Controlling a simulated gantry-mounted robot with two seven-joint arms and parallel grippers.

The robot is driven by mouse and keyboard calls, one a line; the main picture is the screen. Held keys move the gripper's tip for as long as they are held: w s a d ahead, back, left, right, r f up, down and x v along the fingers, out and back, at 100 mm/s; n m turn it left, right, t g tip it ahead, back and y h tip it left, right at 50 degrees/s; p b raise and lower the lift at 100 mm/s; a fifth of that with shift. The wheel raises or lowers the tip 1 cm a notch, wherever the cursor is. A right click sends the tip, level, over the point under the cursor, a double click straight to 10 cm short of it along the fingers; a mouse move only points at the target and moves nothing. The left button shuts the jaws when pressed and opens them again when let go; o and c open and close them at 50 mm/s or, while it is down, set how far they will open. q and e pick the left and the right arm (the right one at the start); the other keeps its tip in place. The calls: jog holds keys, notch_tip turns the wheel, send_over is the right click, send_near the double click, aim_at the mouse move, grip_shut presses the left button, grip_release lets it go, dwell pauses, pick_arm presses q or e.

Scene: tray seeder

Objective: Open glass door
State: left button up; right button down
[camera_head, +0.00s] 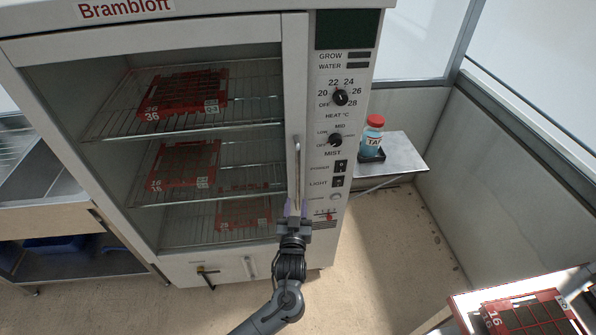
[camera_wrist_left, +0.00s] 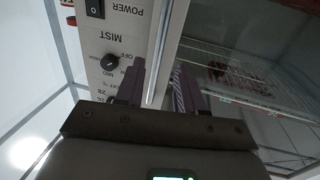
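The glass door (camera_head: 293,90) of the white cabinet is shut. It has a pale frame, and racks show through its pane. A slim upright metal handle (camera_head: 297,165) stands on the right side of the door frame. My left gripper (camera_head: 296,208) is at the handle's lower end, with a purple finger on either side of it. In the left wrist view the fingers of my left gripper (camera_wrist_left: 158,88) are apart, with a pale bar between them that looks like the handle. I see no firm contact. My right gripper is out of view.
A control panel (camera_head: 333,120) with knobs and switches lies right of the door. A side table (camera_head: 404,157) holds a red-capped bottle (camera_head: 372,137). A seed tray (camera_head: 530,315) lies at the lower right. A bench (camera_head: 60,215) stands left. The floor before the cabinet is clear.

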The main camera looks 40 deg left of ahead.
aim_at(298, 182)
pick_arm(q)
jog(key=b+x, duration=0.1)
jog(key=x, duration=0.9)
jog(key=shift+w+a, duration=0.2)
jog(key=shift+w, duration=0.1)
grip_shut()
jog(key=shift+r, duration=0.1)
